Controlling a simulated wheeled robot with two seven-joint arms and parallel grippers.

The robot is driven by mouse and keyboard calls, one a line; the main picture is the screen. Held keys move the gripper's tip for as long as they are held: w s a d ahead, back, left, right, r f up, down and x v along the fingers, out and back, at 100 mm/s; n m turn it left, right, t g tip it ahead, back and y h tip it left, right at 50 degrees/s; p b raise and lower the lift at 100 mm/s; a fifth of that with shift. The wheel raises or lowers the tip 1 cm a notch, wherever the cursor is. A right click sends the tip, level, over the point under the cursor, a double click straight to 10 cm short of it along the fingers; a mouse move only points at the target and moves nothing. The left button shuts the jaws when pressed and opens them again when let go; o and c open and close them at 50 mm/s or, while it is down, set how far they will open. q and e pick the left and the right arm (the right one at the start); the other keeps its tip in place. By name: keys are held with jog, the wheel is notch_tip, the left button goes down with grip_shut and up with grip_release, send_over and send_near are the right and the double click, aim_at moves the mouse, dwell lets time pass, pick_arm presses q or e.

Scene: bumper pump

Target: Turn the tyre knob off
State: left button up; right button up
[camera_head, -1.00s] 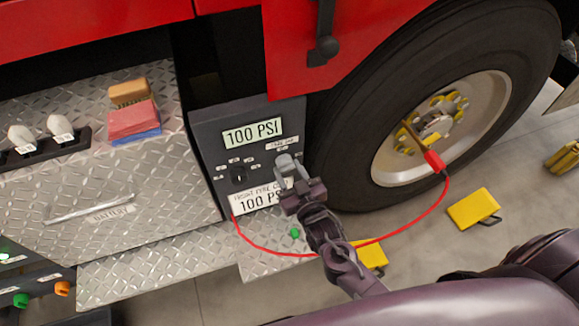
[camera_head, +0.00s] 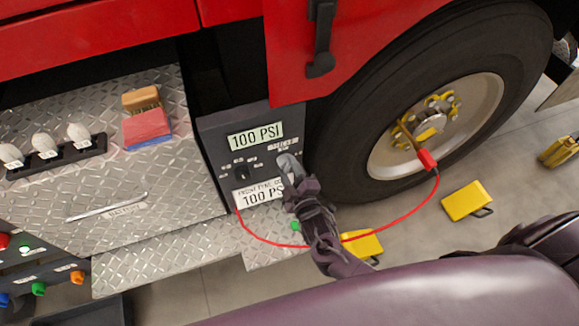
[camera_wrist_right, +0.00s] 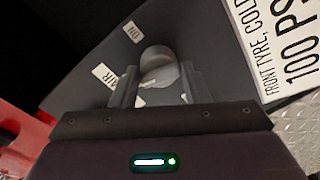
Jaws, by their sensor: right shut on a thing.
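The dark control panel (camera_head: 210,135) stands beside the front tyre, with a display reading 100 PSI (camera_head: 255,135) and a white front tyre label below. My left gripper is not in view.
A small dark selector knob (camera_head: 241,173) is on the panel's left. A red hose (camera_head: 400,217) loops from the panel to the wheel, passing by my right arm. Yellow blocks (camera_head: 467,201) lie on the floor. A diamond-plate step (camera_head: 170,250) juts out below.

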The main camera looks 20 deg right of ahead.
jog(key=shift+w+r+n+p, duration=0.15)
jog(key=shift+n+p, duration=0.4)
jog(key=shift+n, duration=0.95)
jog(key=o, duration=0.9)
jog(key=shift+c, duration=0.2)
jog(key=shift+s, duration=0.45)
jog(key=s, duration=0.7)
jog(key=shift+d+r, duration=0.15)
jog(key=shift+r, duration=0.05)
